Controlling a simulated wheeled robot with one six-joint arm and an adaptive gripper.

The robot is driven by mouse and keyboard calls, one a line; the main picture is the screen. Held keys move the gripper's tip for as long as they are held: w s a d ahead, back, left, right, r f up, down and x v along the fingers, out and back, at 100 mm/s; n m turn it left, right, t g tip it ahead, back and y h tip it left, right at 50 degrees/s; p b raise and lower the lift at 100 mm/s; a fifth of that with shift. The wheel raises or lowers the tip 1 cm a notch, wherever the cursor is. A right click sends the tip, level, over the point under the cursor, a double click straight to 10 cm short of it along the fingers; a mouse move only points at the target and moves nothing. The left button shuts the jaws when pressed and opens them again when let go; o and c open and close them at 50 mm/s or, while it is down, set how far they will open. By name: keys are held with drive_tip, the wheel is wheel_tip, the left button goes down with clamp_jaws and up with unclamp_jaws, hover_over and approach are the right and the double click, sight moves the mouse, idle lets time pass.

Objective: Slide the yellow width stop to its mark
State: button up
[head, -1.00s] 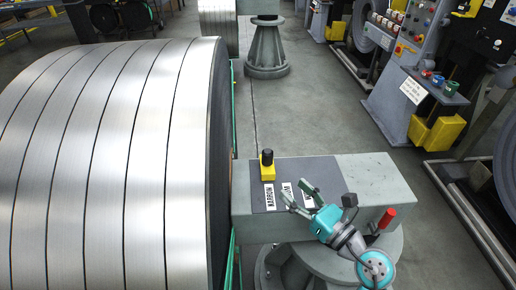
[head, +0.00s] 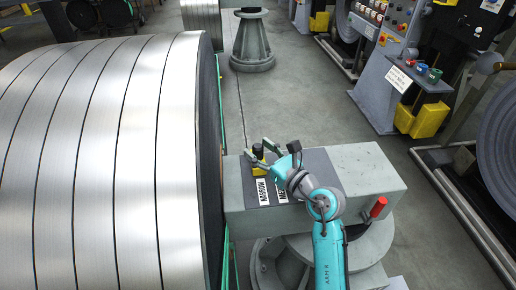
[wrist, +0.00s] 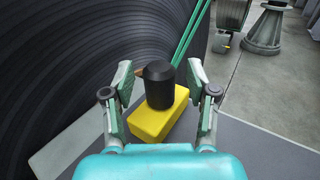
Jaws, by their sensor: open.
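The yellow width stop (wrist: 150,121) with its black knob (wrist: 159,86) sits on the dark plate of the grey block, close beside the steel coil. In the head view the stop (head: 257,166) is partly hidden by my gripper. My gripper (wrist: 160,80) is open, with one finger on each side of the black knob; I see gaps between the fingers and the knob. The gripper (head: 258,153) also shows in the head view, over the stop. A "NARROW" label (head: 262,191) lies just in front of the stop, and a second label (head: 282,190), partly hidden, lies to its right.
The large steel coil (head: 120,150) stands close on the left. The grey block (head: 365,175) has a red-handled lever (head: 378,207) at its front right. A control console (head: 385,75) stands farther right. The floor between is clear.

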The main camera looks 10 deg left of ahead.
drive_tip(key=shift+w+a, duration=0.3)
drive_tip(key=shift+a, duration=0.05)
clamp_jaws()
drive_tip(key=w+d, duration=0.1)
drive_tip(key=d, duration=0.5)
drive_tip(key=w+d, duration=0.1)
drive_tip(key=d, duration=0.2)
drive_tip(key=shift+w+d, duration=0.35)
unclamp_jaws()
drive_tip(key=v, duration=1.2)
